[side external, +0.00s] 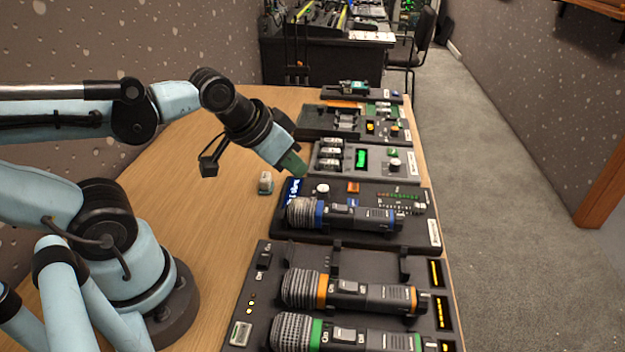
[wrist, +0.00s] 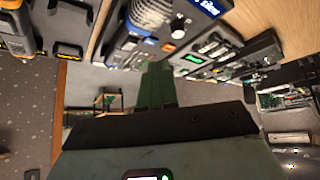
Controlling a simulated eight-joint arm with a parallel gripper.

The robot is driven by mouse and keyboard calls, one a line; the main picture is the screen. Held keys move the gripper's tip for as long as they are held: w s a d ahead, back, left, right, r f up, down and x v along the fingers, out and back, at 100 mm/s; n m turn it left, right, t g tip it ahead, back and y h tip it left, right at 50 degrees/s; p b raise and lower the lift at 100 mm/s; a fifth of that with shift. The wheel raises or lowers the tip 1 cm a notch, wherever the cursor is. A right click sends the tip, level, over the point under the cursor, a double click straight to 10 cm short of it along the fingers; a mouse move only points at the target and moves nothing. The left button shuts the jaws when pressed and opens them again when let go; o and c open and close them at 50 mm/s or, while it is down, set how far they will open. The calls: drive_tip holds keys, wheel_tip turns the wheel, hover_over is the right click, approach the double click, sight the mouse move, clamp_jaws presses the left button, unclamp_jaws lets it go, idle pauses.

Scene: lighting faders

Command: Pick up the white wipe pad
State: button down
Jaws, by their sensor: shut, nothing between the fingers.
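A small whitish block (side external: 265,182), which looks like the white wipe pad, sits on the bare wooden table just left of the consoles in the side view. I cannot make it out in the wrist view. My gripper (side external: 298,168) has green fingers and is shut and empty. It is tilted down to the right, above the row of consoles and up and right of the block, apart from it. In the wrist view the closed fingers (wrist: 157,88) point up the picture toward the consoles.
A black console (side external: 410,237) holds a blue-banded microphone (side external: 345,215). A nearer console (side external: 262,300) holds orange-banded (side external: 350,292) and green-banded microphones (side external: 345,334). A grey console (side external: 380,175) and other units stand farther back. The wooden table (side external: 200,225) is clear left of the block.

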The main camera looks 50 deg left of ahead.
drive_tip(key=shift+c, duration=2.2)
unclamp_jaws()
drive_tip(key=shift+w+a+g, duration=0.2)
drive_tip(key=shift+a+g, duration=0.1)
drive_tip(key=shift+a, duration=0.15)
drive_tip(key=w+a+m+g, duration=0.2)
drive_tip(key=a+m+g, duration=0.2)
drive_tip(key=a, duration=0.3)
drive_tip(key=m+g, duration=0.3)
drive_tip(key=m, duration=0.1)
hover_over(265, 175)
wheel_tip(265, 175, down, 2)
drive_tip(key=shift+d+f, duration=0.1)
drive_tip(key=shift+f, duration=5.75)
